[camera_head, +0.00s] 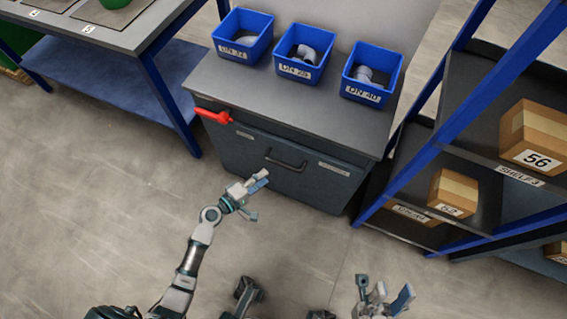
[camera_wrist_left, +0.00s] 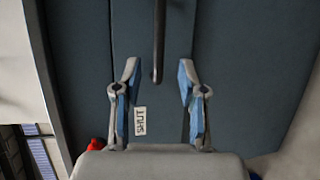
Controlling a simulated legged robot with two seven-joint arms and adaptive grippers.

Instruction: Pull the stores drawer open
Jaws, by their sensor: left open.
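The stores drawer (camera_head: 255,158) is the dark grey front of the cabinet under the worktop, and it sits flush. Its dark bar handle (camera_head: 285,164) is on the front; it also shows in the left wrist view (camera_wrist_left: 159,40). A "SHUT" label (camera_wrist_left: 140,121) is on the front. A red lever (camera_head: 213,116) sticks out at the upper left corner. My left gripper (camera_head: 262,184) is open and empty, in front of the drawer. In the left wrist view its fingers (camera_wrist_left: 158,74) lie either side of the handle's line; contact cannot be told. My right gripper (camera_head: 383,294) is open and empty, low right.
Three blue bins (camera_head: 242,36) with grey fittings stand on the cabinet top (camera_head: 230,83). A blue-framed shelf rack (camera_head: 460,120) with cardboard boxes (camera_head: 534,136) stands close on the right. A blue-legged table (camera_head: 100,40) is at the left. The floor in front is clear.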

